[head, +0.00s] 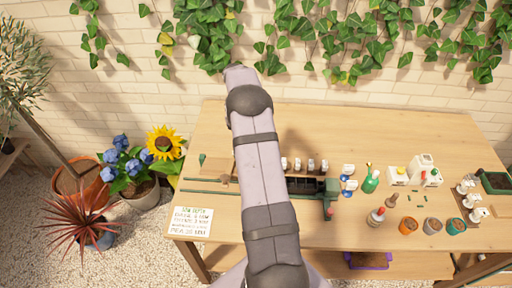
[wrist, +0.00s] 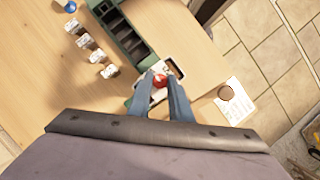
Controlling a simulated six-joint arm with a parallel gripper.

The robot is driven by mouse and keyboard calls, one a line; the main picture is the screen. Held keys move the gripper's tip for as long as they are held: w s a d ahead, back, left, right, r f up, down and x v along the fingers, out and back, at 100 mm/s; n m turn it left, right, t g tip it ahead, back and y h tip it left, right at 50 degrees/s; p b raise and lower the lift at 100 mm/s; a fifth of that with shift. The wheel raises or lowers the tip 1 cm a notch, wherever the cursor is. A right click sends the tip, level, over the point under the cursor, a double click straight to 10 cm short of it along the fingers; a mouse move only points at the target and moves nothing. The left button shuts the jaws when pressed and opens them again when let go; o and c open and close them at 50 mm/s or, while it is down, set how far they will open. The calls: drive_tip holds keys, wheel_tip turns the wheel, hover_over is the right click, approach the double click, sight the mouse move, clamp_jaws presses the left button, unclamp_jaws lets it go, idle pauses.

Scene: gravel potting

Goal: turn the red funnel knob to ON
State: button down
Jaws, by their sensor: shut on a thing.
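The red knob (wrist: 160,81) sits at the near end of the green machine (wrist: 125,35) in the wrist view. My gripper (wrist: 161,78) has its two blue fingers on either side of the knob, shut on it. A pale plate with a dark patch (wrist: 176,68) lies just beyond the knob; I cannot read any mark on it, nor which way the knob points. In the head view my arm hides the knob and my gripper; the right end of the green machine (head: 332,188) shows beside the arm.
Several white-labelled jars (wrist: 84,41) stand along the machine. A printed card (head: 190,222) lies at the table's front left corner. Bottles and pots, such as an orange pot (head: 408,226), stand on the right. The tabletop (head: 225,125) behind is largely clear.

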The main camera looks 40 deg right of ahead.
drive_tip(key=shift+w+r, duration=0.1)
idle(0.5)
drive_tip(key=c, duration=1.6)
unclamp_jaws()
drive_tip(key=b+v, duration=0.2)
drive_tip(key=v, duration=0.2)
drive_tip(key=shift+w+r, duration=0.15)
drive_tip(key=shift+r, duration=0.2)
drive_tip(key=shift+v, duration=1.25)
